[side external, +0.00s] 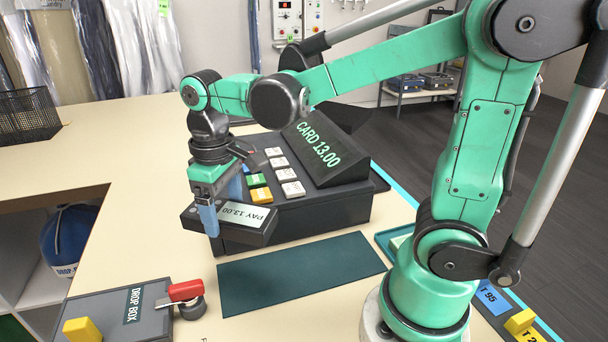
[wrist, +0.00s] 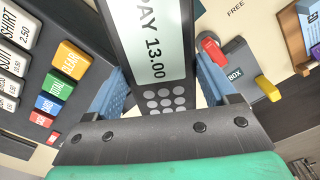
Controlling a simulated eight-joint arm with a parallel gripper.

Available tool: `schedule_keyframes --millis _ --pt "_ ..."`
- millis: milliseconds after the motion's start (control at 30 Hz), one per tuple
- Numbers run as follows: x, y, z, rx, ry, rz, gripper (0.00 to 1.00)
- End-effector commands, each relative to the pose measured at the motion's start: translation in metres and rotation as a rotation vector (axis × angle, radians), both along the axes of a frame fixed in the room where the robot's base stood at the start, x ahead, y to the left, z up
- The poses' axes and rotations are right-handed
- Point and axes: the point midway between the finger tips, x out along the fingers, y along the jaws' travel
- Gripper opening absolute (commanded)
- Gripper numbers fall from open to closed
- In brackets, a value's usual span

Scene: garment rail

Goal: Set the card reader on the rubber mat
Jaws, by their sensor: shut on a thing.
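The card reader (side external: 232,222) is a dark slab with a light screen reading PAY 13.00. In the wrist view the card reader (wrist: 150,45) shows its screen and round grey keys between two blue fingers. My gripper (side external: 208,215) is shut on it and holds it in front of the till, above the counter. My gripper also shows in the wrist view (wrist: 160,98). The rubber mat (side external: 300,274) is a dark green rectangle lying flat and bare on the counter, to the right of and below the card reader in the side view.
The till (side external: 335,208) with coloured keys stands close behind the card reader. A drop box (side external: 125,312) with a red lever (side external: 186,290) and yellow knob is at the front left. A green tray (side external: 398,243) lies right of the mat.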

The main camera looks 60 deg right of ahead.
Motion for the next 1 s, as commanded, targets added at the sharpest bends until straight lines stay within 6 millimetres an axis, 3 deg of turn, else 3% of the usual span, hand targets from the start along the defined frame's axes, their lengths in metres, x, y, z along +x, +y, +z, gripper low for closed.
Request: schedule_keyframes --millis 100,267,1000 --pt "-0.016 0.005 -0.014 0.000 0.000 0.051 0.10" --pt "-0.026 0.006 -0.024 0.000 0.000 0.082 0.10" --pt "-0.025 0.006 -0.094 0.000 0.000 0.082 0.10"
